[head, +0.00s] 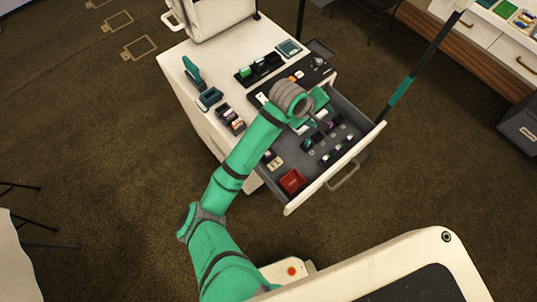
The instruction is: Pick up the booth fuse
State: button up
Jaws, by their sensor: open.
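The open drawer (293,207) of the white cabinet holds several small pieces. A row of small dark pieces (337,150) with light marks lies in its right part, and other small dark and teal pieces (307,144) lie left of them. They are too small to tell which one is the booth fuse. My gripper (326,126) is above the back part of the drawer, open, seen small and partly covered by my wrist. I see nothing held in it. My arm hides part of the drawer and the cabinet top.
A red box (291,181) and small cream pieces (273,160) lie in the drawer's left part. On the cabinet top (180,66) stand a teal device (193,73), a dark rack (257,69) and a dark control panel (316,68). A dark and teal pole (400,90) rises right of the drawer.

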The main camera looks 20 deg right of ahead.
jog(key=w+a+f+n+g+y, duration=0.1)
jog(key=a+f+y, duration=0.2)
jog(key=a, duration=0.6)
jog(key=a+f+n+g+y, duration=0.15)
jog(key=a+y, duration=0.25)
jog(key=a, duration=0.5)
send_over(268, 155)
jog(key=w, duration=0.1)
jog(key=shift+m+t, duration=0.35)
jog(key=shift+t, duration=0.1)
jog(key=f, duration=0.5)
jog(key=shift+w+a, duration=0.15)
jog(key=shift+a, duration=0.05)
jog(key=shift+d+f, duration=0.2)
jog(key=shift+f, duration=1.45)
jog(key=shift+d+f, duration=0.15)
jog(key=shift+f, duration=1.45)
jog(key=c, duration=1.1)
